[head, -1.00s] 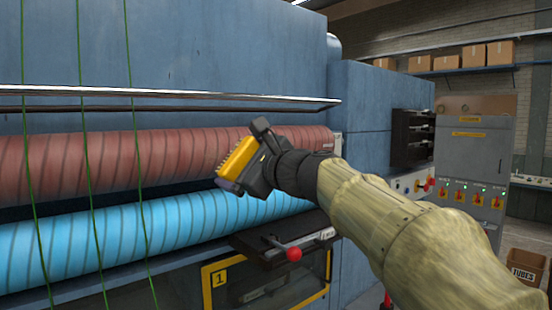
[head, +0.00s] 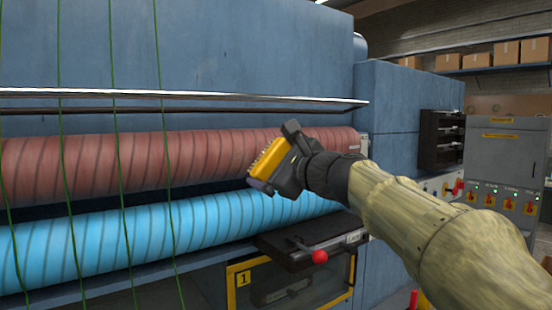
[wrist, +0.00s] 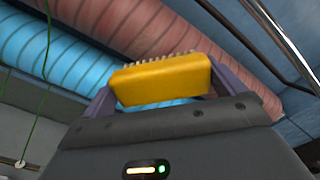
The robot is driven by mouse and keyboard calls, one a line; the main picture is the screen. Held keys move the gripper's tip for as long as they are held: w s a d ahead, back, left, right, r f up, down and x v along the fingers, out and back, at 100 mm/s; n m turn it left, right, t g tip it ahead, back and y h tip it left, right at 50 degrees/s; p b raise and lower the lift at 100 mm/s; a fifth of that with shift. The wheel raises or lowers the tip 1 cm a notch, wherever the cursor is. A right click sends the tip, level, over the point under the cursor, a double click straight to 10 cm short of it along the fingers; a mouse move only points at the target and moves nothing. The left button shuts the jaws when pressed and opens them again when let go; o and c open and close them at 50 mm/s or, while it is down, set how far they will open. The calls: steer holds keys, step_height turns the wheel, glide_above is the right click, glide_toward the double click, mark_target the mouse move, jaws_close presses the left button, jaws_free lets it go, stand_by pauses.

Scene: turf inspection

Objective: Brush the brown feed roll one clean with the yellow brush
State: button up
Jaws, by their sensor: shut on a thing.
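The brown feed roll (head: 100,160) is a long reddish-brown roll with dark spiral lines, lying across the machine. It also shows in the wrist view (wrist: 140,25). My gripper (head: 272,168) is shut on the yellow brush (head: 270,158) and holds it in front of the brown roll, toward its right end. In the wrist view the yellow brush (wrist: 160,80) sits between the purple fingers, its pale bristles pointing up and away from the gripper toward the roll. I cannot tell whether the bristles touch the roll. The roll behind the gripper is partly hidden.
A bright blue roll (head: 110,235) lies just below the brown one. Several green yarns (head: 114,100) hang in front of both rolls at the left. A metal bar (head: 200,95) runs above. A lever with a red knob (head: 320,257) juts out below my gripper.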

mark_target(233, 157)
steer(key=p+x, duration=0.1)
steer(key=x, duration=0.2)
steer(key=shift+w+a+r, duration=0.1)
steer(key=shift+w, duration=0.2)
steer(key=shift+w+a+p, duration=0.35)
steer(key=shift+a, duration=0.1)
steer(key=shift+d, duration=0.1)
steer(key=shift+d, duration=0.1)
steer(key=shift+s, duration=0.1)
steer(key=shift+x, duration=1)
steer(key=shift+s, duration=0.1)
steer(key=shift+s+a, duration=0.6)
steer(key=shift+a, duration=0.25)
steer(key=shift+s+a, duration=0.6)
steer(key=shift+a, duration=0.25)
